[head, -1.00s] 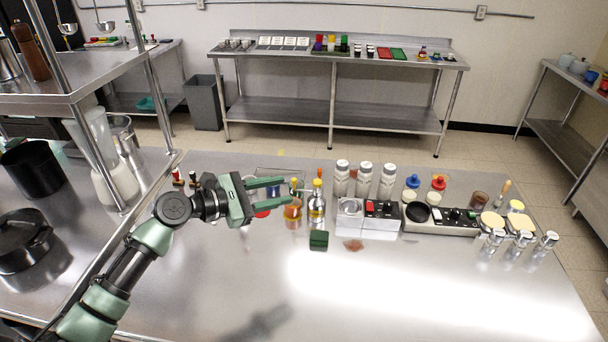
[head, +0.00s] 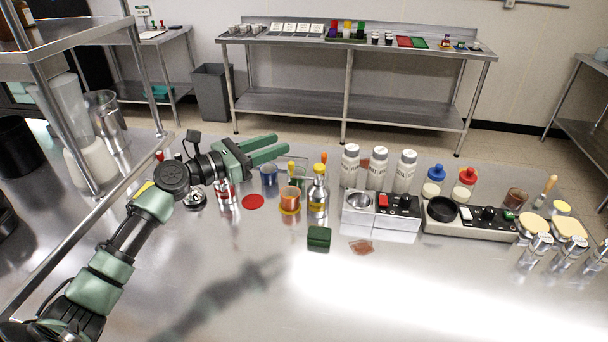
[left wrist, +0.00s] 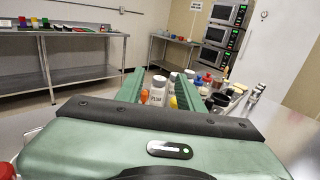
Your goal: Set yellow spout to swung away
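Two small yellow-topped items stand at mid-counter in the head view. I cannot tell which is the yellow spout of the task, or how either is turned. My left gripper (head: 283,147) is open and empty, above and left of both, touching neither. Its spread fingers also show in the left wrist view (left wrist: 160,76). My right gripper is not in view.
White bottles (head: 378,168), a device with a red switch (head: 398,206) and a long control box (head: 468,220) stand to the right. A green block (head: 319,238), a red disc (head: 253,202) and a blue cup (head: 269,175) are near. Shelf posts (head: 77,130) stand left.

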